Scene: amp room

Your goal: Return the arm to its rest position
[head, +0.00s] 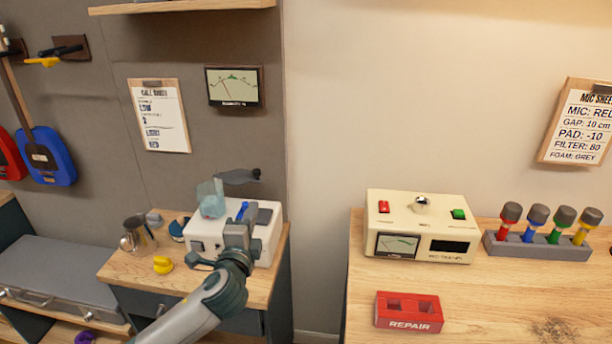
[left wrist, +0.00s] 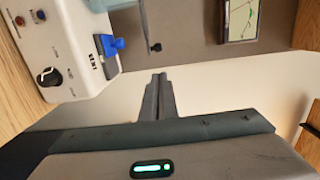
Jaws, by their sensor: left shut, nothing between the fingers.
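My left arm rises from the bottom of the head view, and its gripper (head: 240,228) is in front of the white box (head: 265,242) on the left wooden cabinet. In the left wrist view the gripper's fingers (left wrist: 158,82) are shut together with nothing between them. They point at open space and the wall, beside the white box (left wrist: 65,30) and apart from its blue lever (left wrist: 110,45). In the head view the arm hides part of the box's front. My right gripper is not in view.
A cream meter box (head: 420,226), a red REPAIR block (head: 408,312) and a rack (head: 538,246) of coloured mics stand on the right table. A metal jug (head: 137,237) and a yellow object (head: 163,265) are left of my arm. A gap separates the cabinet and table.

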